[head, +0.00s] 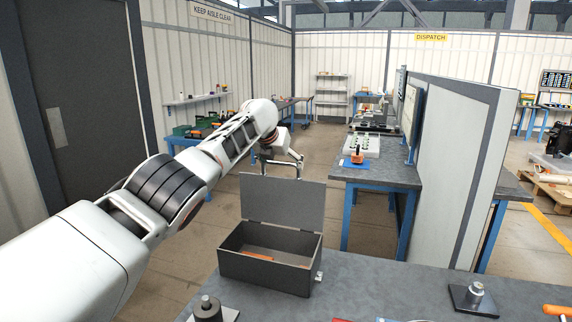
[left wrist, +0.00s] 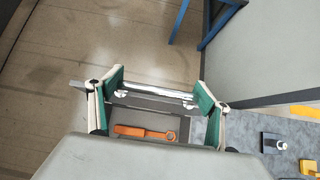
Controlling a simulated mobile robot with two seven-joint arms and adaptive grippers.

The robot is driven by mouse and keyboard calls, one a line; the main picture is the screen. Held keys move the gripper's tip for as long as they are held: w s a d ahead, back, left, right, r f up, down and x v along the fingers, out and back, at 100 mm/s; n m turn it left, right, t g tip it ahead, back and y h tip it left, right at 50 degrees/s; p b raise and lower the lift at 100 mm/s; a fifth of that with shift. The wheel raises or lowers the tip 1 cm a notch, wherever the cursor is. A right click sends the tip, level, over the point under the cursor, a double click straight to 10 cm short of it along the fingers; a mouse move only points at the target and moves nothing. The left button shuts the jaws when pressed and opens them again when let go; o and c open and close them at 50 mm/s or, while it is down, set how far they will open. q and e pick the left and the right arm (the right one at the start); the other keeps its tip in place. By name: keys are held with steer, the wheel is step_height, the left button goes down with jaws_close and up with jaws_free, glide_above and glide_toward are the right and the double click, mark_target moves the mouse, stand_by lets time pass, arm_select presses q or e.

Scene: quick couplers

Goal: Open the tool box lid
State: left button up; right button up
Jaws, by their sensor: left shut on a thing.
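The dark grey tool box (head: 262,270) stands on the near workbench. Its lid (head: 282,203) stands up, roughly vertical, at the back, so the box is open. An orange-handled wrench (left wrist: 145,132) shows inside it in the left wrist view. My left gripper (head: 283,165) is at the lid's top edge, partly behind it. In the left wrist view, its green-padded fingers (left wrist: 158,96) are on both sides of a silver bar handle (left wrist: 155,92) on the lid, shut on it. The exact finger contact is hard to see. My right gripper is not in view.
The grey workbench (head: 400,285) carries a coupler on a dark plate (head: 475,298) at the right and a round dark fitting (head: 207,308) in front of the box. A blue-legged bench (head: 375,175) and a partition (head: 450,170) stand beyond. Open floor lies behind the box.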

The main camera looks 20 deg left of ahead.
arm_select(q)
steer(key=shift+a, duration=0.15)
steer(key=o, duration=1.6)
steer(key=shift+s, duration=0.1)
steer(key=shift+s+r, duration=0.25)
steer(key=shift+r, duration=0.1)
steer(key=v, duration=1.1)
